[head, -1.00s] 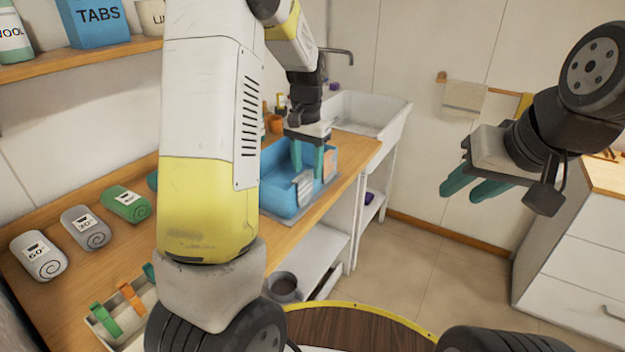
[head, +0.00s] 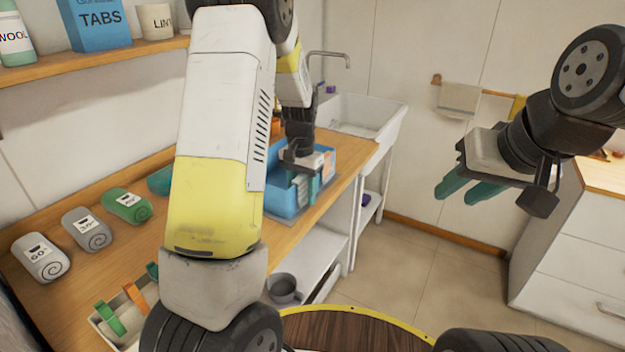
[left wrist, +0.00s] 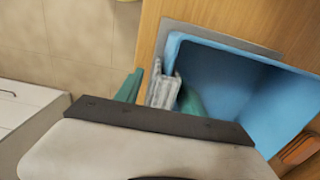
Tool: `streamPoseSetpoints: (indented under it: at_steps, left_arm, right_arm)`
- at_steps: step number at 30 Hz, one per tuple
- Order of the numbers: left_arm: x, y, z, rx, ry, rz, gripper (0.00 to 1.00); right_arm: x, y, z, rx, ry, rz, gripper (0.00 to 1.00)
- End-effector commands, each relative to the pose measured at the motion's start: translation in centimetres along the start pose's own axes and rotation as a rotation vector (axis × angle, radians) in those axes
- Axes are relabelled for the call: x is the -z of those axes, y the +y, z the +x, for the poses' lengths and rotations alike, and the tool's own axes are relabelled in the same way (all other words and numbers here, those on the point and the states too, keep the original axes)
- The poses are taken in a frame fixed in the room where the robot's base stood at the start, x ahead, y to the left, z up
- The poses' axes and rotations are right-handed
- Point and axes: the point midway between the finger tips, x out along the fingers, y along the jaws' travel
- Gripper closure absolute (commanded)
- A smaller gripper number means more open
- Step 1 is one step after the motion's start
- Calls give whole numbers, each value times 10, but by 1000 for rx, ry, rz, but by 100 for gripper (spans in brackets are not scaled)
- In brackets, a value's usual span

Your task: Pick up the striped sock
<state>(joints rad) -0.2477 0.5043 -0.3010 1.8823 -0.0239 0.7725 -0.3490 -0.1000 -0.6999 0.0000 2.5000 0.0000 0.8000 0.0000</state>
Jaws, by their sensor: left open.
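The striped sock (left wrist: 160,88), grey and white, hangs at the near left wall of the blue bin (left wrist: 240,95) in the left wrist view. My left gripper (left wrist: 163,95) is open, with one green finger outside the bin wall and the other inside, the sock between them. In the head view my left gripper (head: 311,186) is down at the blue bin (head: 285,200), and its fingers partly cover the sock. Whether the fingers touch the sock is unclear. My right gripper (head: 470,188) is open and empty in the air at the right.
The bin stands on a grey mat on the wooden counter (head: 85,210). Rolled towels in grey and green (head: 128,206) and a tray of coloured clips (head: 105,320) lie left. A white sink (head: 365,115) is behind. A white drawer unit (head: 575,240) stands right.

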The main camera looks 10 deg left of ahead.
Motion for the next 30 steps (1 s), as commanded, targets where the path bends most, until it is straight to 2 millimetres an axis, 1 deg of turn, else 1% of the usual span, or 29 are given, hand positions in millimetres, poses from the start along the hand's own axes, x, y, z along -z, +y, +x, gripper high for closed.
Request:
streamPoseSetpoints:
  at_steps: [6,8,9,13,14,25,30]
  left_arm:
    - [0,0,0,0,1,0,54]
    - [0,0,0,0,1,0,65]
    - [0,0,0,0,1,0,73]
    - [0,0,0,0,1,0,99]
    - [0,0,0,0,1,0,100]
    - [1,0,-2,0,2,0,100]
    - [1,0,-15,0,4,0,100]
  right_arm:
    - [0,0,0,0,0,0,64]
    - [0,0,0,0,0,0,64]
    - [0,0,0,0,0,0,64]
    - [0,0,0,0,0,0,64]
    - [0,0,0,0,0,0,64]
    - [0,0,0,0,0,0,64]
    - [0,0,0,0,0,0,64]
